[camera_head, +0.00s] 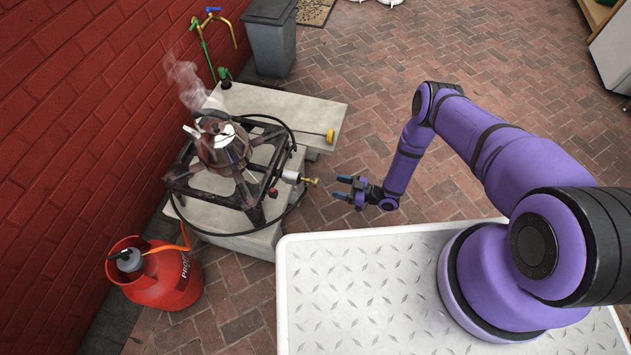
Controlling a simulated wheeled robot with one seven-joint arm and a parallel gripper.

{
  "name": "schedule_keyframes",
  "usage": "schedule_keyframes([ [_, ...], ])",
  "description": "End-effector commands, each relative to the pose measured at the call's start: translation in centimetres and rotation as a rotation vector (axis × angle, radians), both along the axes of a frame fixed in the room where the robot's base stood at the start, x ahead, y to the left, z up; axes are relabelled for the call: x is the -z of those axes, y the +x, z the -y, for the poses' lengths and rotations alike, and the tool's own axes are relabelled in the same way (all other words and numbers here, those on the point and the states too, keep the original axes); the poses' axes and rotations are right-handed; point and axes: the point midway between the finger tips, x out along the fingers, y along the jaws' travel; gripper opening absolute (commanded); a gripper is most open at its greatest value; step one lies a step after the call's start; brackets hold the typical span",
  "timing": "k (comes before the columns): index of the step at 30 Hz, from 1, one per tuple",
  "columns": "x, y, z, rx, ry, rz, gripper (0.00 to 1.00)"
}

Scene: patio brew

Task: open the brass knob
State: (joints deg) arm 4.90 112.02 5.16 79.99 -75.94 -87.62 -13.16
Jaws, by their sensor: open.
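The brass knob (309,181) sticks out to the right from the valve on the right side of the black burner stand (250,200). My gripper (340,188) is open and empty. Its fingers point left toward the knob, with a small gap between the fingertips and the knob. The knob's turn position is too small to tell.
A steaming kettle (222,145) sits on the burner stand, which rests on concrete slabs (290,103). A red gas bottle (165,277) stands at the lower left. A yellow knob (329,136) is behind, and a grey bin (271,45) stands further back. The brick floor to the right is clear.

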Motion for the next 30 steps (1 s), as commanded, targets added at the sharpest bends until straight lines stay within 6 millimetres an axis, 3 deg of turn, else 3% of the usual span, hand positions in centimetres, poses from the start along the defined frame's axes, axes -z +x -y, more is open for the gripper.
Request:
schedule_keyframes([
  [8, 0.3, 0.0, -1.7, -0.004, 0.013, 0.0, 0.6],
  [21, 0.3, 2.5, -8.5, -0.003, 0.013, -0.001, 0.6],
  [30, 0.3, 3.1, -10.2, -0.002, 0.012, -0.002, 0.6],
])
